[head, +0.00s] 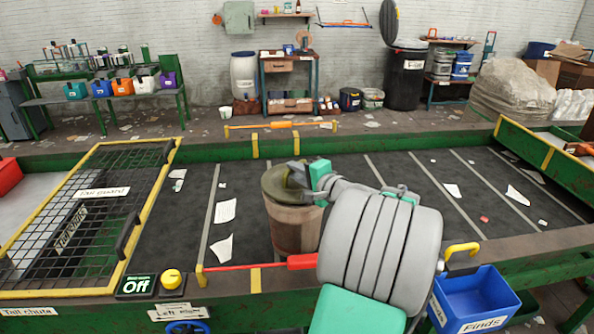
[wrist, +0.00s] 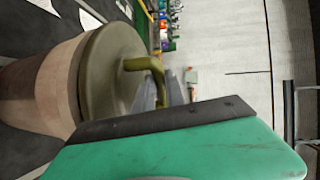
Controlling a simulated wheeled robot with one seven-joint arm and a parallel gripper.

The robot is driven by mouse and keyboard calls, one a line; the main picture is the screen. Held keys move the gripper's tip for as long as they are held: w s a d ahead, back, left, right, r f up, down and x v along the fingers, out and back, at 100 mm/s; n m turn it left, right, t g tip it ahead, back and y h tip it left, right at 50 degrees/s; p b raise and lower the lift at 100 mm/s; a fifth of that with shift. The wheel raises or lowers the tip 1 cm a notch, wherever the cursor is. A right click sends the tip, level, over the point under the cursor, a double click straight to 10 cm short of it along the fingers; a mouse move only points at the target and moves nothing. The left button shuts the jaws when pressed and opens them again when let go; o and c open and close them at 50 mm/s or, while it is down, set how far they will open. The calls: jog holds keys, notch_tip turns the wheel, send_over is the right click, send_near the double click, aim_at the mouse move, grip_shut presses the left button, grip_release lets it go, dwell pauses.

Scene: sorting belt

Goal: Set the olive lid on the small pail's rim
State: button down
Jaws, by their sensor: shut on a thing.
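The olive lid (head: 284,183) is at the top of the small pail (head: 294,225), which stands upright on the dark belt. In the wrist view the round lid (wrist: 108,70) lies against the pail's pale upper band (wrist: 62,85), with no clear gap showing. I cannot tell whether it is fully seated. My gripper (head: 298,174) is at the lid's top, shut on its bent olive handle (wrist: 148,66). In the wrist view, my gripper (wrist: 160,90) hides part of the handle and the lid's near edge.
A red bar (head: 250,267) runs along the belt's near edge by the pail. A yellow-framed tail guard (head: 100,200) is at left, and a blue Finds bin (head: 474,302) at lower right. Paper scraps (head: 225,210) lie on the otherwise open belt.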

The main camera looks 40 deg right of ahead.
jog(key=shift+f, duration=0.35)
jog(key=c, duration=1.3)
grip_release()
jog(key=shift+s, duration=0.15)
